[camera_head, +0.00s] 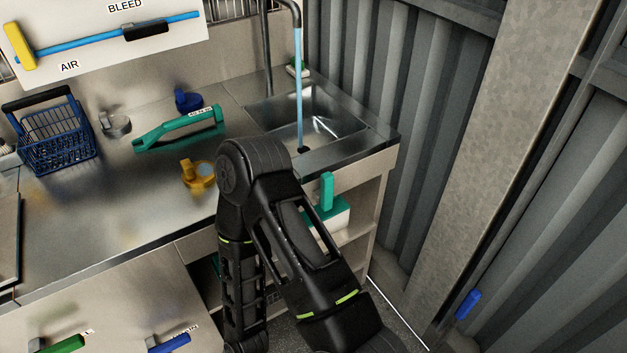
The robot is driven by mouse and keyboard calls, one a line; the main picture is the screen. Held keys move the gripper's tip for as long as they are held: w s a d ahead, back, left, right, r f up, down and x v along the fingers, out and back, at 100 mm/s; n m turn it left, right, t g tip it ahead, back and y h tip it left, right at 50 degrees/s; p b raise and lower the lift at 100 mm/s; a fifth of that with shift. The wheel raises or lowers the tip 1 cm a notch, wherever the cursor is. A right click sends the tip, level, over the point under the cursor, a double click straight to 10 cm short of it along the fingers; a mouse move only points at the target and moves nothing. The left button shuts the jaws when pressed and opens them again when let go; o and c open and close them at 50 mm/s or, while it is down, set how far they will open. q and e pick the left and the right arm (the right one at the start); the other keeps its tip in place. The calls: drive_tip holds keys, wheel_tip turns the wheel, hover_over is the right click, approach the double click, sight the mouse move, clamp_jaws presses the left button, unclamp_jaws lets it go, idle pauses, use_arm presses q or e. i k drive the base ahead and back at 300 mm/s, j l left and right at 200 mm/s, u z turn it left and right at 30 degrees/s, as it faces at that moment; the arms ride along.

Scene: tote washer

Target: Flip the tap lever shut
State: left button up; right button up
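The tap (268,50) stands at the back of the counter, with its curved spout cut off by the top edge of the view. A blue stream of water (299,95) runs from the spout into the steel sink (340,128). I cannot make out a lever on the tap for certain. One of my black arms rises from the bottom right, bends in front of the sink and drops back down. It hides part of the counter's front edge. Neither of my grippers shows.
A teal handle (180,130), yellow fitting (198,176), blue fitting (188,100) and blue wire basket (58,140) occupy the steel counter. A small green-and-white item (298,69) sits behind the sink. A teal-handled item (327,192) is below it. Corrugated wall (400,90) borders the right.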

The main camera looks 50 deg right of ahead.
sight(323, 196)
drive_tip(key=z, duration=1.85)
drive_tip(key=k+j+z, duration=0.15)
drive_tip(key=k+z, duration=0.2)
